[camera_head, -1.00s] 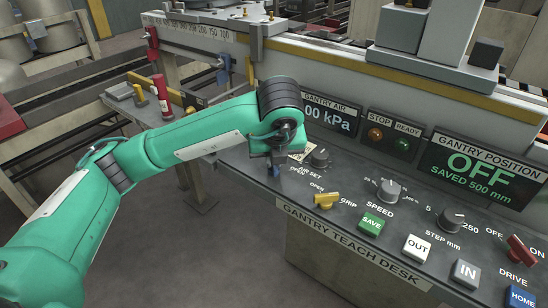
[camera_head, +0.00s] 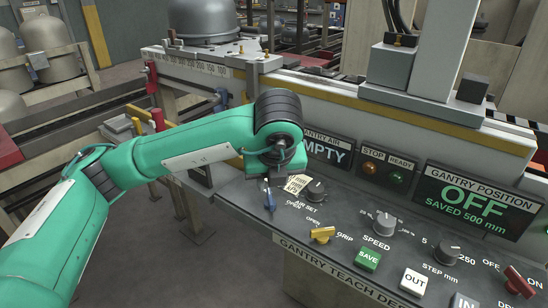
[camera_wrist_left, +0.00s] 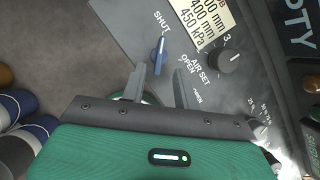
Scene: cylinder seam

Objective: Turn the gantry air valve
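The blue air valve handle (camera_head: 269,197) sits at the left end of the teach desk, beside the OPEN lettering. In the left wrist view the blue handle (camera_wrist_left: 158,50) lies between the words SHUT and OPEN, its long side running roughly up and down the picture. My left gripper (camera_wrist_left: 158,82) is open and empty. In the head view the wrist hides most of the fingers. The gantry air display (camera_head: 329,152) reads EMPTY. My right gripper is not in view.
The AIR SET knob (camera_head: 315,190) stands close to the right of the valve, with a label plate (camera_head: 297,184) between. Open floor lies left of the desk.

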